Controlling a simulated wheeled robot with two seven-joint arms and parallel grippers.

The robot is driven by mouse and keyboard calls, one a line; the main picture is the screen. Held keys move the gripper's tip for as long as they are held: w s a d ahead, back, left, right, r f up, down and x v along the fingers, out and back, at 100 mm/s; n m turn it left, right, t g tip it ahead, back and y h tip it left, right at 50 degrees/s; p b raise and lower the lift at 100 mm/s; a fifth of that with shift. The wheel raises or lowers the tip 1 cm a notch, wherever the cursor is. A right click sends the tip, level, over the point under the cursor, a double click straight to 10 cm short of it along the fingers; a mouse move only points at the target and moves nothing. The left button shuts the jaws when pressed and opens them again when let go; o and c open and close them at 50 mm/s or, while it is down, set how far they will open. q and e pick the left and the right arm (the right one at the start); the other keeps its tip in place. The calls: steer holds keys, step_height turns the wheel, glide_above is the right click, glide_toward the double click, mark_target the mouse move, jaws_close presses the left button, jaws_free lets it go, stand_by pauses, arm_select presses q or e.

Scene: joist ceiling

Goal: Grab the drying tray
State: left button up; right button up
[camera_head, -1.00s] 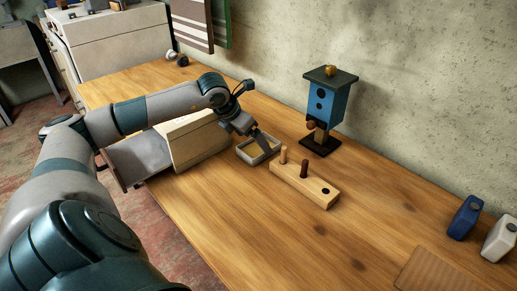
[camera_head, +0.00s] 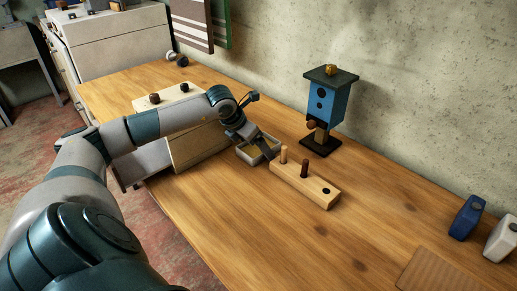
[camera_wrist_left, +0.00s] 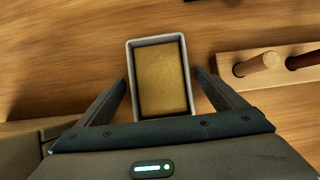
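The drying tray (camera_head: 247,160) is a small pale grey rectangular tray with a yellow-brown inside, lying on the wooden table. In the left wrist view the tray (camera_wrist_left: 154,40) is in the middle, with its near end close to the gripper body. My left gripper (camera_head: 258,148) is over the tray and partly hides it. In the left wrist view the left gripper (camera_wrist_left: 160,78) is open, one finger beside each long side of the tray, with narrow gaps. Finger height against the rim is hard to judge. My right gripper is not in view.
A peg block (camera_head: 316,191) stands close to the tray's right. A blue birdhouse (camera_head: 325,99) stands behind. A cream box (camera_head: 196,154) is at left, under my arm. Blue (camera_head: 466,218) and white (camera_head: 500,239) blocks stand far right. The front table middle is clear.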

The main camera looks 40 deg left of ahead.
mark_target(256, 146)
arm_select(q)
steer(key=c, duration=1)
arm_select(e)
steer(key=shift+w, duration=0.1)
arm_select(q)
steer(key=shift+r, duration=0.1)
steer(key=shift+r, duration=0.55)
step_height(256, 146, up, 9)
steer(key=shift+f+b, duration=0.15)
steer(key=shift+b, duration=0.2)
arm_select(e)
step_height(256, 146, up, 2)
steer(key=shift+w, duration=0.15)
